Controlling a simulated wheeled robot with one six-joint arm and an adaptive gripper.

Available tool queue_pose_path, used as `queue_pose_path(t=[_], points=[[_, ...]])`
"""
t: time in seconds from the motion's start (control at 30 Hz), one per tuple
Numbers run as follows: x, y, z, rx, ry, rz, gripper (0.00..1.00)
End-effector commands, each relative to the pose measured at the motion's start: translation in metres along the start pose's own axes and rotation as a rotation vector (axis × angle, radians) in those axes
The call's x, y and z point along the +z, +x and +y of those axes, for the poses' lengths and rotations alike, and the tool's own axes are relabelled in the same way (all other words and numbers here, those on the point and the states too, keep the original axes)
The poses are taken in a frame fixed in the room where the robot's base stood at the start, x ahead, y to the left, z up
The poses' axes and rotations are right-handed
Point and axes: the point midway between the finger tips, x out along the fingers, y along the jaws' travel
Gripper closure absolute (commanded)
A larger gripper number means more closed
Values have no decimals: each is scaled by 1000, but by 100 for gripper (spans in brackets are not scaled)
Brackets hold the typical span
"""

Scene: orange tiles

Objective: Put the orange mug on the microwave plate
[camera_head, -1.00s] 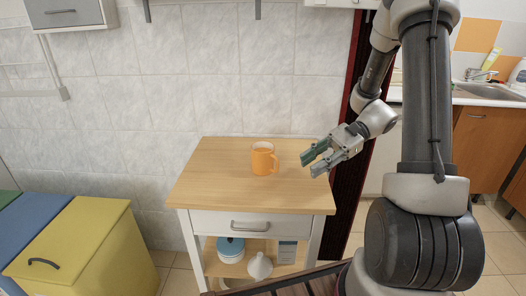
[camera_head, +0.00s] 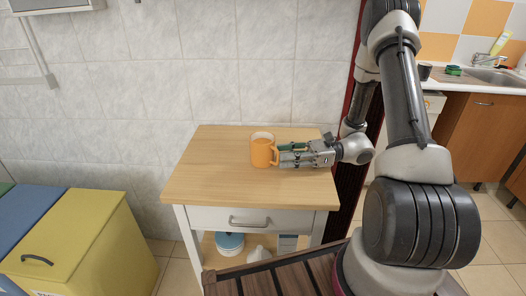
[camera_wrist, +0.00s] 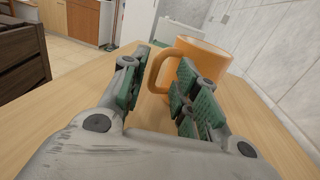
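The orange mug (camera_head: 263,151) stands upright on the wooden top of a small cabinet (camera_head: 215,180), with its handle towards my gripper. My gripper (camera_head: 284,155) is low over the cabinet top, to the right of the mug. In the wrist view my gripper (camera_wrist: 160,88) is open, with a clear gap between its green-padded fingers. The mug's handle (camera_wrist: 161,72) lies between the fingertips, and the mug's body (camera_wrist: 202,62) is behind the right finger. I cannot tell whether a finger touches the mug. No microwave plate can be made out.
A yellow bin (camera_head: 75,245) and a blue bin (camera_head: 30,225) stand at the left. A tiled wall rises behind the cabinet. A counter with a sink (camera_head: 490,76) and a dark mug (camera_head: 424,71) is at the right. The cabinet top's left part is clear.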

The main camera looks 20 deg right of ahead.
Motion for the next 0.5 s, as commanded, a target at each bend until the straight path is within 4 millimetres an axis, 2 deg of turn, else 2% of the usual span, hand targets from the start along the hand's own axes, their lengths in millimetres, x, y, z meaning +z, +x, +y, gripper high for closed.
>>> queue_pose_path(t=[0.27, 0.43, 0.5], points=[[0, 6, 0, 0, 0, 0, 70], [0, 6, 0, 0, -1, 0, 97], [0, 6, 0, 0, -1, 0, 100]])
